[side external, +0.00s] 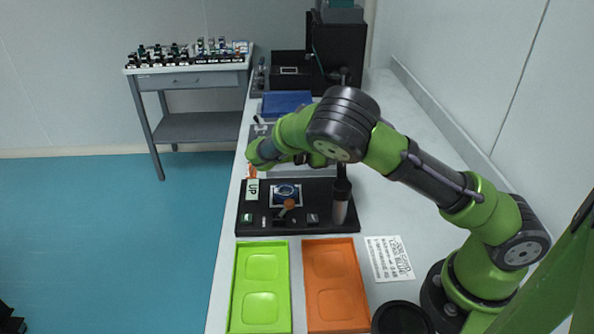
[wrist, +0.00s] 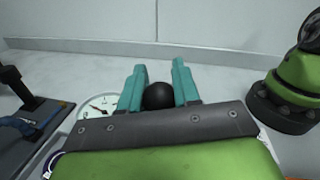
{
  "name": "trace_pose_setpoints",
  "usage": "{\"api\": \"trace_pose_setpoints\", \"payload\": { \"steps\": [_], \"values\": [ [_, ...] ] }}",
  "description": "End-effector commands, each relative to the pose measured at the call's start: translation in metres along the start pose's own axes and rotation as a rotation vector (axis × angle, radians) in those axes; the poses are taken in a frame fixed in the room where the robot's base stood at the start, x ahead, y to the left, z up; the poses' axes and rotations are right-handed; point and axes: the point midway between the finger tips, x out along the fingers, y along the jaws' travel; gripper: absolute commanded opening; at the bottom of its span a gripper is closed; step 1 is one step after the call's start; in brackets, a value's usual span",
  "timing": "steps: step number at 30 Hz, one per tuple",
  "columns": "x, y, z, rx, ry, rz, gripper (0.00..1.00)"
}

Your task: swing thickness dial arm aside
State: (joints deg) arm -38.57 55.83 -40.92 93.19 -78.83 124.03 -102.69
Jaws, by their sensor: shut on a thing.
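In the wrist view, my gripper (wrist: 159,88) has its two teal fingers closed on either side of a round black knob (wrist: 158,97). A white-faced dial (wrist: 98,107) with a thin needle shows just left of the fingers, partly hidden by my gripper body. I take the knob to be part of the dial arm, but their connection is hidden. In the side external view, my arm reaches over the black base plate (side external: 253,225), which has an upright dark post (side external: 342,187) at its right. My fingertips, the knob and the dial are hidden there.
The base plate carries an "UP" sign (side external: 252,189) and a small square piece with a round blue centre (side external: 286,193). A green tray (side external: 261,281) and an orange tray (side external: 335,282) lie in front. A printed card (side external: 389,258) lies right of them. A wall bounds the bench's right side.

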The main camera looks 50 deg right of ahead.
Motion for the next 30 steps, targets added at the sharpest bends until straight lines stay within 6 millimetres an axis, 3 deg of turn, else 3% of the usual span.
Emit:
{"api": "trace_pose_setpoints", "payload": {
  "steps": [1,2,6,17,20,30],
  "values": [
    [0.002,-0.001,-0.002,-0.001,0.002,-0.012,0.0],
    [0.003,-0.001,-0.002,-0.001,0.002,-0.012,0.36],
    [0.002,-0.001,-0.001,0.0,0.002,-0.009,0.56],
    [-0.004,0.0,0.0,0.002,0.0,-0.004,0.56],
    [-0.016,0.0,0.0,0.004,-0.002,-0.003,0.56],
    [-0.085,0.001,-0.001,0.006,-0.004,-0.003,0.56]
  ]
}}
